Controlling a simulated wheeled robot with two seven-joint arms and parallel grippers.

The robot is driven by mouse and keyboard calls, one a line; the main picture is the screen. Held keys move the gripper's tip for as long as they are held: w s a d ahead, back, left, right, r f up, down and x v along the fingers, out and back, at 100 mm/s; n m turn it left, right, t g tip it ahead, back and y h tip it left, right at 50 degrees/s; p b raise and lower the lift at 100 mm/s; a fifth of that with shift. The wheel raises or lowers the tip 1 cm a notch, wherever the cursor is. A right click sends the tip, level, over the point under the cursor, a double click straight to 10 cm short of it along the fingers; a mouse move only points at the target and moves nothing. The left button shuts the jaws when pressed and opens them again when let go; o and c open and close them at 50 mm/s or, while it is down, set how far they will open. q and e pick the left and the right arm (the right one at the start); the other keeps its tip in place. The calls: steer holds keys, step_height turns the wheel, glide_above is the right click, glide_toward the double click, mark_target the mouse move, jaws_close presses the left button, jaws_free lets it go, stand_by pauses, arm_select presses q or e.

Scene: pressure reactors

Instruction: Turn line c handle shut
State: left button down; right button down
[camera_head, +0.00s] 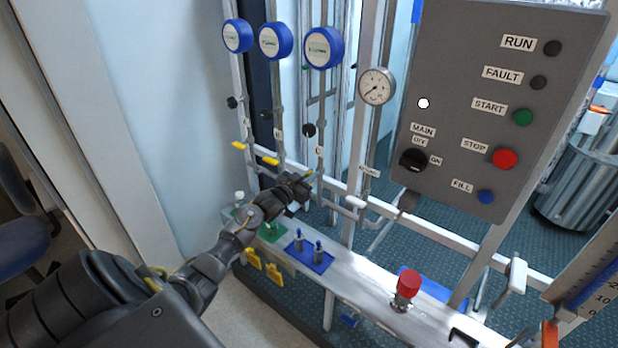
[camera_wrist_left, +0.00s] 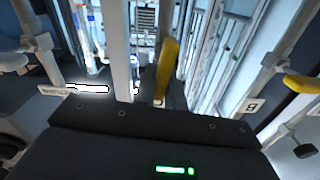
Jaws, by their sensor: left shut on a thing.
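Line C's pipe (camera_head: 320,120) carries a C label and runs down from a round blue-rimmed gauge (camera_head: 323,48). My left gripper (camera_head: 302,182) is at the lower part of this pipe, shut on the line C handle. Only a small yellow bit of that handle (camera_head: 310,172) shows in the head view, as the gripper hides the rest. In the left wrist view the yellow handle (camera_wrist_left: 167,65) stands up beyond the dark gripper body, and the fingertips are hidden. My right gripper is not in view.
Yellow handles of line B (camera_head: 270,161) and line A (camera_head: 238,145) sit close on the left. A pale handle (camera_head: 355,202) is just right of my gripper. Below is a bench (camera_head: 345,285) with blue and green fittings and a red knob (camera_head: 407,285). A control panel (camera_head: 470,110) stands right.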

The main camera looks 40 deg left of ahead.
arm_select(q)
steer(key=m, duration=0.1)
steer(key=m+b, duration=0.1)
steer(key=m, duration=0.1)
steer(key=m+b, duration=0.1)
steer(key=shift+d+f, duration=0.25)
steer(key=shift+d, duration=0.05)
steer(key=shift+d+f+m+b, duration=0.2)
steer(key=shift+m+b, duration=0.9)
steer(key=shift+m, duration=0.95)
steer(key=shift+d+f+m+b, duration=0.1)
steer(key=shift+f+m+b, duration=0.1)
steer(key=shift+m+b, duration=1.35)
steer(key=shift+d+f+m+b, duration=0.15)
steer(key=shift+m+b, duration=0.5)
steer(key=shift+m, duration=1.85)
steer(key=c, duration=1.5)
jaws_free()
steer(key=shift+a, duration=0.1)
steer(key=shift+o, duration=0.2)
